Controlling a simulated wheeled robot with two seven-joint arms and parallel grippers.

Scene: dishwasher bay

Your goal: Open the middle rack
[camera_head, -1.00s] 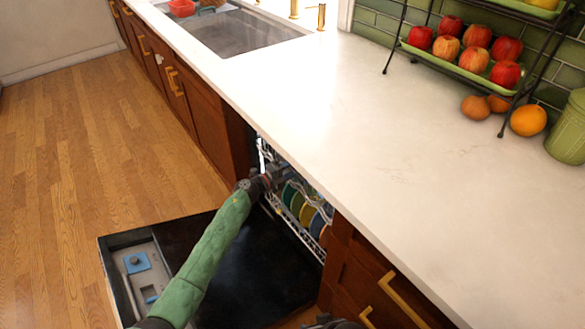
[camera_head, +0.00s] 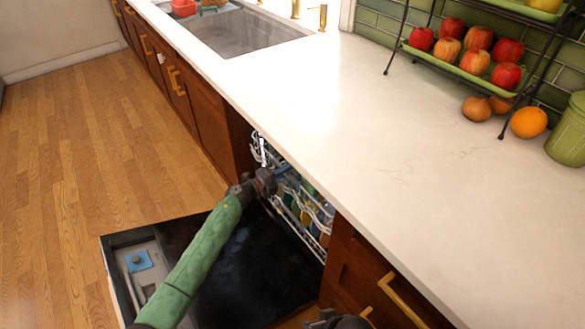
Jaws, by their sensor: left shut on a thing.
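The dishwasher door (camera_head: 250,268) lies folded down flat in front of the bay. The middle rack (camera_head: 318,208), of pale wire, shows in the opening under the counter, partly out, with coloured dishes behind and below it. My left gripper (camera_head: 279,178) is at the front of this rack, shut on its front edge; the jaws are small and partly hidden by the wrist. My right gripper (camera_head: 333,320) shows only as a dark part at the bottom edge, and its fingers cannot be made out.
The white counter (camera_head: 370,150) overhangs the bay. Brown drawers (camera_head: 350,265) with gold handles stand right of the opening, and brown cabinets (camera_head: 205,120) stand left. The wooden floor (camera_head: 90,180) left of the door is clear.

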